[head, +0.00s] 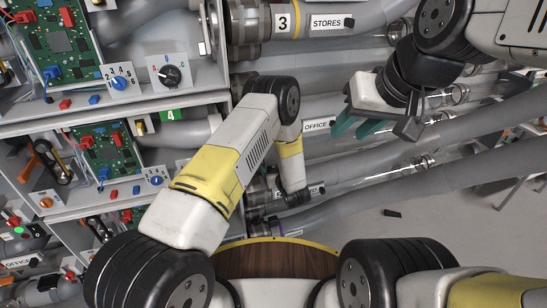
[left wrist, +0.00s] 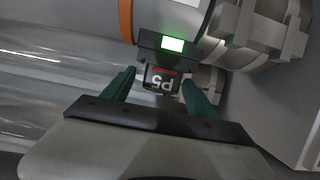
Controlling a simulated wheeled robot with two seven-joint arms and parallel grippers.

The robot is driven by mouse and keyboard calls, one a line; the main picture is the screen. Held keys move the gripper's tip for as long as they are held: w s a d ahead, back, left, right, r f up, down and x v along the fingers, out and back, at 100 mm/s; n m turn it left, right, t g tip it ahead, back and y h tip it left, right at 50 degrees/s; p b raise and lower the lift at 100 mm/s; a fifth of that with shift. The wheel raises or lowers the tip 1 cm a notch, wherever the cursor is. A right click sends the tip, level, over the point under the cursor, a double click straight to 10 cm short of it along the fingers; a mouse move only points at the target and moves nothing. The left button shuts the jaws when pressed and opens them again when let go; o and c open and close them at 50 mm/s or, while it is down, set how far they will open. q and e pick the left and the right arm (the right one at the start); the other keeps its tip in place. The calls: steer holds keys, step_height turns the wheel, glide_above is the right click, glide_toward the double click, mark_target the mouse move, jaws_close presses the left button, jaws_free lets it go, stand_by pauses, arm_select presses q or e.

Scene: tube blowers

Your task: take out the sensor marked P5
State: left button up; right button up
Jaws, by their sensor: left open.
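The sensor marked P5 (left wrist: 163,82) is a small dark block with a red strip and white lettering that reads upside down in the left wrist view. It sits under a dark holder (left wrist: 170,44) with a lit green window, fixed to a pipe. My left gripper (left wrist: 159,86) is open, with one green finger on each side of the sensor. I cannot tell whether the fingers touch it. In the head view the left arm reaches down to the pipes, and its fingers and the sensor are not discernible there. My right gripper (head: 358,124) is open and empty above the pipes, at upper right.
Large grey pipes (head: 445,150) cross the back and right, with labels such as STORES (head: 326,23) and OFFICE (head: 317,125). Panels with green circuit boards (head: 108,150) and knobs fill the left. The floor at right is mostly clear.

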arm_select(q)
steer(key=c, duration=1.5)
jaws_close()
steer(key=shift+r, duration=0.15)
